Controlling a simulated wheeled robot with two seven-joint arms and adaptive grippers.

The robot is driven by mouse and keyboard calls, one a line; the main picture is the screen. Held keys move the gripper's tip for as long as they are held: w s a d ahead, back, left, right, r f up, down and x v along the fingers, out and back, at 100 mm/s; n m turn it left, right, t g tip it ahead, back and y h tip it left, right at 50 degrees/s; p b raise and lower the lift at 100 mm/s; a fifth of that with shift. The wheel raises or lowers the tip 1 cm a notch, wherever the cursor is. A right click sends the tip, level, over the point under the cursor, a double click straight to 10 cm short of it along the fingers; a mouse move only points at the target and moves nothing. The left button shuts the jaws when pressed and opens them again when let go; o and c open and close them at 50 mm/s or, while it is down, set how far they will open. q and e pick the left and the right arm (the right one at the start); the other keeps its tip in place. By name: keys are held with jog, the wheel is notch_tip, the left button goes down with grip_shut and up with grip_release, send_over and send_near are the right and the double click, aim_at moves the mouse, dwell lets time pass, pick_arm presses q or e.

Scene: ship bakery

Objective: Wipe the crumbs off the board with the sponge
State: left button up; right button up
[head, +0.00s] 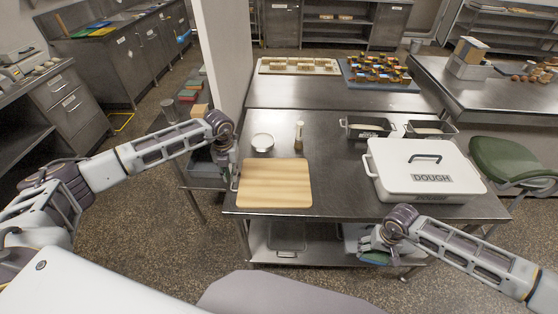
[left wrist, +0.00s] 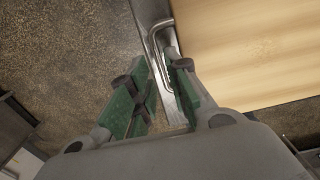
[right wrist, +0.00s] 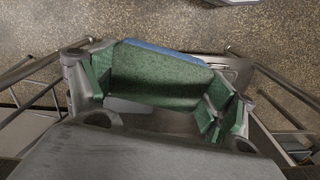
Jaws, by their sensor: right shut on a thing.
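The wooden board (head: 273,184) lies flat at the table's front left. Its pale surface looks bare, and I cannot make out crumbs. It also shows in the left wrist view (left wrist: 250,45), with a metal handle (left wrist: 155,40) beside its edge. My left gripper (head: 231,163) is at the board's left edge, its fingers apart (left wrist: 164,75) with the handle near the tips. I cannot tell whether they touch it. My right gripper (right wrist: 158,90) is shut on the green sponge (right wrist: 155,78), which has a blue far side. It is low in front of the table's right half.
A white DOUGH box (head: 425,165) fills the table's right side. Baking tins (head: 367,130) and pastry trays (head: 300,66) are further back. Bare steel lies between board and box.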

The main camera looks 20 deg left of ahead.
pick_arm(q)
jog(key=shift+f, duration=1.4)
pick_arm(e)
jog(key=shift+r, duration=0.25)
pick_arm(q)
grip_shut()
